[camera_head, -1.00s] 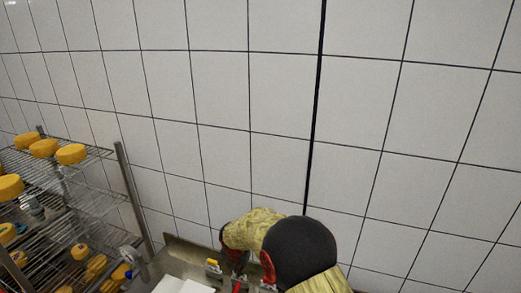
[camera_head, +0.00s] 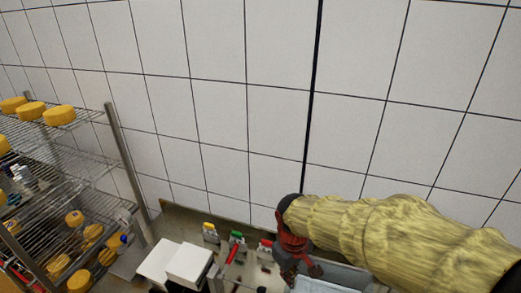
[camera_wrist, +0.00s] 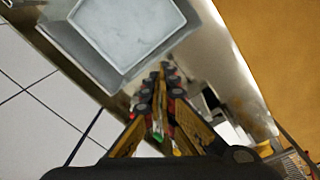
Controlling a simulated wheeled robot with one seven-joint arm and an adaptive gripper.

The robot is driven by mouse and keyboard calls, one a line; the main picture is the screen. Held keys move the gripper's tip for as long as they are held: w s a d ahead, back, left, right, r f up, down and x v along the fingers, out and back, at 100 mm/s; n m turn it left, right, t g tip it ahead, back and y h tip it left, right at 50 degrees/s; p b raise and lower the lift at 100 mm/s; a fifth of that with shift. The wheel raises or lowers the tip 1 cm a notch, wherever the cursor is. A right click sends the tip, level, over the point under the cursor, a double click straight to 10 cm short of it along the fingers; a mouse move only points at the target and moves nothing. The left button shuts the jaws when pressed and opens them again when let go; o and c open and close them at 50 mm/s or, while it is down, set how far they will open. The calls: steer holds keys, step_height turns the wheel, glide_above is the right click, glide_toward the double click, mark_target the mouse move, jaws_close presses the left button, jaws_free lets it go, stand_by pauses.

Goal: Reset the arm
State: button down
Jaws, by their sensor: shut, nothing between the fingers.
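My arm in its yellow sleeve reaches in from the lower right of the head view. My gripper (camera_head: 298,268) points down over the steel table (camera_head: 180,222) near the tiled wall. In the wrist view, my gripper (camera_wrist: 163,72) has its black and yellow fingers together with nothing between them. A grey-white tray (camera_wrist: 128,30) lies beyond the fingertips, at the upper left. It also shows in the head view (camera_head: 335,283), partly cut off by the bottom edge and covered by my arm.
A wire rack (camera_head: 112,130) with several yellow cheeses (camera_head: 60,116) stands at the left. Two white blocks (camera_head: 188,263) lie on the table. Small items with yellow (camera_head: 210,229), green (camera_head: 237,237) and red tops stand between the blocks and my gripper. The wall (camera_head: 220,110) is close behind.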

steer(key=s+d+f+m+t+b, duration=0.1)
steer(key=s+d+m+t+b, duration=0.3)
steer(key=s+d+b, duration=0.7)
steer(key=s+m+b, duration=0.2)
steer(key=b, duration=0.1)
steer(key=shift+s+f+m+t+b, duration=0.2)
steer(key=shift+m+t+b, duration=0.15)
steer(key=shift+m+t, duration=0.05)
